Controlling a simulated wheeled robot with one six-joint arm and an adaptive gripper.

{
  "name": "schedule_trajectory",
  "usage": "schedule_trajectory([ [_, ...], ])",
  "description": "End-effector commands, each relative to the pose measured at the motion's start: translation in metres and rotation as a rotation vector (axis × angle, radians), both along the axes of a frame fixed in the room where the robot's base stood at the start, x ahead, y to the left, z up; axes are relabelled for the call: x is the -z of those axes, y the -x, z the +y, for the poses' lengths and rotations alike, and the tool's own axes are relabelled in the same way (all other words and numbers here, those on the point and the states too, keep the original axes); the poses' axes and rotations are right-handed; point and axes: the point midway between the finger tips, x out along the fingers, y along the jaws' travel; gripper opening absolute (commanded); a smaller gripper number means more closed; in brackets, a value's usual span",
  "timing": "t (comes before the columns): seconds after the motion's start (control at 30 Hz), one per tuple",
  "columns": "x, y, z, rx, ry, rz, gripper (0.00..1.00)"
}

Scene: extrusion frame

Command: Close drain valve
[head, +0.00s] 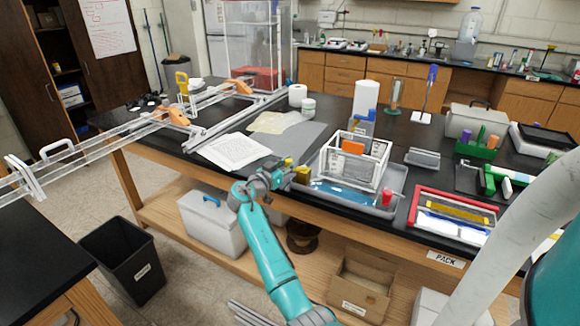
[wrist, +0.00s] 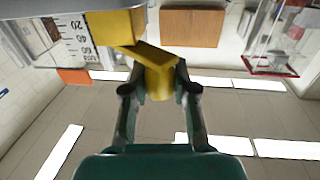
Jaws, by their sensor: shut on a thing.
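The drain valve shows as a yellow block (head: 302,174) at the left front corner of the clear tank (head: 352,162) in the head view. In the wrist view the yellow valve body (wrist: 112,27) sits beside a graduated scale, and a yellow handle (wrist: 158,76) sticks out from it. My gripper (wrist: 160,82) is shut on this handle, with one finger on each side. In the head view my gripper (head: 280,172) is at the bench's front edge, just left of the tank. The exact angle of the handle is hard to tell.
The tank stands in a grey tray (head: 395,203) with blue liquid and a red cup (head: 387,197). A red-framed tray (head: 452,215) lies to the right. A bin (head: 124,262) stands on the floor.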

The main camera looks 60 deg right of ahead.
Motion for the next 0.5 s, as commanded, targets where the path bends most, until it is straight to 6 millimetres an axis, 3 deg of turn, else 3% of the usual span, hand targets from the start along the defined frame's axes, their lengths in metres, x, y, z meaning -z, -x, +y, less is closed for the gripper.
schedule_trajectory([
  [0.5, -0.001, -0.010, -0.016, 0.337, -0.001, 0.001, 0.00],
])
